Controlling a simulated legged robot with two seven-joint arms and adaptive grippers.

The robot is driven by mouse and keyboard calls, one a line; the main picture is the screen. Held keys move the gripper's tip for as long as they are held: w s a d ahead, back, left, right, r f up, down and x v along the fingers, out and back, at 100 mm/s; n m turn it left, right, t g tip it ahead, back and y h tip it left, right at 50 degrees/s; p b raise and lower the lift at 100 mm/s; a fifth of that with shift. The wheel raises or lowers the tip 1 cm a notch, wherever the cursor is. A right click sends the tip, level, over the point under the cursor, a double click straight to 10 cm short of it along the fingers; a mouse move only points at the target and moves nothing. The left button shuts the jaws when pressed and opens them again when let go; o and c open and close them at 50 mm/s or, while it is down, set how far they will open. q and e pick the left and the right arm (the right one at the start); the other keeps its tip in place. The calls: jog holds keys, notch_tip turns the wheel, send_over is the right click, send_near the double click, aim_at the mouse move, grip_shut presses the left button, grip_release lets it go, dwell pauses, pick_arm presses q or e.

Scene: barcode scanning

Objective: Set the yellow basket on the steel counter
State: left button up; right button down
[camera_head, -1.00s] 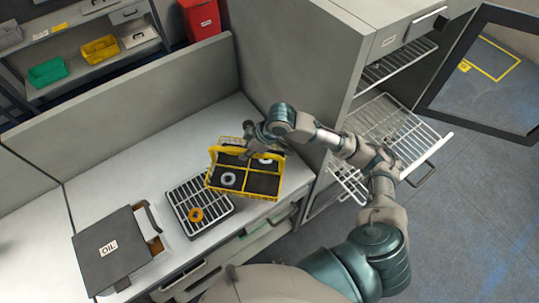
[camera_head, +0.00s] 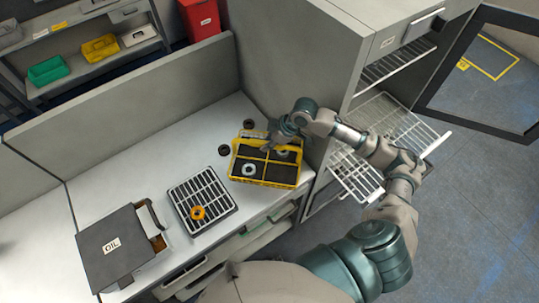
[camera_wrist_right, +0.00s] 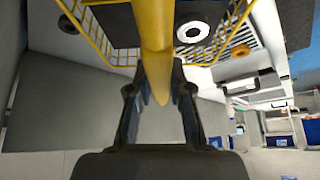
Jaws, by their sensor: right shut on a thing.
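The yellow basket (camera_head: 264,183) has a divided dark floor and pale rings inside. It is over the right part of the pale counter (camera_head: 150,175), close to the tall cabinet. I cannot tell whether its bottom touches the counter. My right gripper (camera_head: 275,137) is at the basket's far side, shut on its yellow handle. In the right wrist view, the handle (camera_wrist_right: 154,40) runs between the fingers of the right gripper (camera_wrist_right: 160,75), with wire mesh and a pale ring (camera_wrist_right: 193,32) beyond. My left gripper is not in view.
A slatted tray (camera_head: 211,223) with an orange ring (camera_head: 198,213) lies left of the basket. Dark rings (camera_head: 223,150) lie behind it.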

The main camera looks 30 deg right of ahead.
send_over(261, 161)
jog(key=s+d, duration=0.1)
notch_tip(261, 161, down, 5)
jog(key=shift+s+r, duration=0.15)
jog(key=f, duration=0.1)
jog(key=d+f+p, duration=0.1)
jog(key=f, duration=0.1)
jog(key=shift+d+f, duration=0.2)
jog(key=shift+f, duration=0.25)
jog(key=c, duration=1.3)
grip_release()
jog(key=shift+s, duration=0.1)
jog(key=shift+o, duration=1.1)
jog(key=shift+a, duration=0.35)
jog(key=shift+d+r, duration=0.1)
jog(key=shift+r, duration=0.15)
jog(key=v, duration=0.7)
jog(key=b+v, duration=0.1)
jog(key=v, duration=0.3)
jog(key=shift+d+f, duration=0.15)
jog(key=shift+d, duration=0.1)
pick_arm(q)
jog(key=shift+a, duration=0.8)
pick_arm(e)
jog(key=shift+s+r, duration=0.1)
jog(key=shift+r, duration=0.3)
